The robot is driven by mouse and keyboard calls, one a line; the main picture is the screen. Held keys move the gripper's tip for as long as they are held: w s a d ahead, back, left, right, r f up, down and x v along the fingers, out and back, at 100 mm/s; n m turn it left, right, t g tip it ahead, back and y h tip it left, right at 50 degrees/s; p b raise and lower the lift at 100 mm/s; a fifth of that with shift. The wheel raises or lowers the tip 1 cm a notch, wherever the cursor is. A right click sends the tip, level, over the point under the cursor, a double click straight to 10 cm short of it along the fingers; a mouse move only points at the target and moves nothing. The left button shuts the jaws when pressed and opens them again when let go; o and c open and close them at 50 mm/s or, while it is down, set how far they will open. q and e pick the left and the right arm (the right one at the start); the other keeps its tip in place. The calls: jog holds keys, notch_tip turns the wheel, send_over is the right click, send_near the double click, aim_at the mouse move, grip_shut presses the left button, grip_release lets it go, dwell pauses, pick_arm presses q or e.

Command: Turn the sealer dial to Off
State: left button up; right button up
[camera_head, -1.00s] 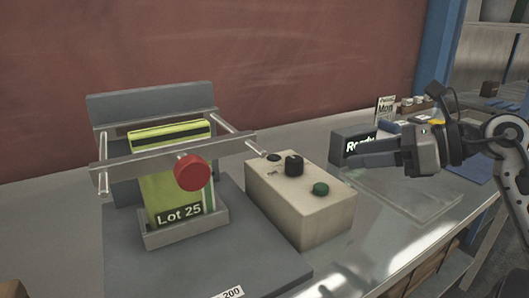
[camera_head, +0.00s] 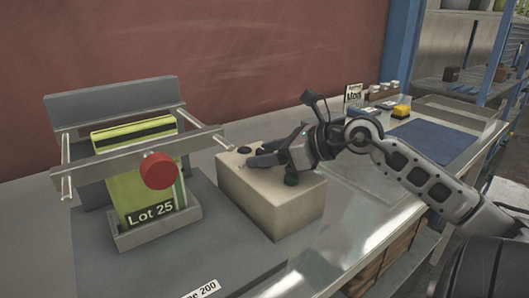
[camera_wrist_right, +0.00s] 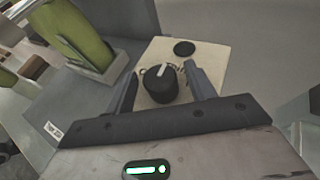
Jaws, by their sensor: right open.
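The sealer's control box (camera_head: 270,205) is a beige block beside the sealer. In the right wrist view its black round dial (camera_wrist_right: 160,86) stands between the two fingers of my right gripper (camera_wrist_right: 163,82). The dial's white mark points up in that view, and printed letters beside it are partly covered. The right gripper (camera_head: 262,155) is open, with its fingers low over the box top in the head view, where they hide the dial. No firm contact can be made out. My left gripper is not in view.
The sealer (camera_head: 110,105) with a red knob (camera_head: 158,170) holds a green "Lot 25" bag (camera_head: 137,200) left of the box. A blue mat (camera_head: 432,140) lies further right.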

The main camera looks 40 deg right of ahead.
jog(key=shift+w+a+f, duration=0.1)
jog(key=shift+w+f, duration=0.05)
jog(key=shift+w, duration=0.15)
jog(key=shift+c, duration=0.3)
jog(key=c, duration=0.9)
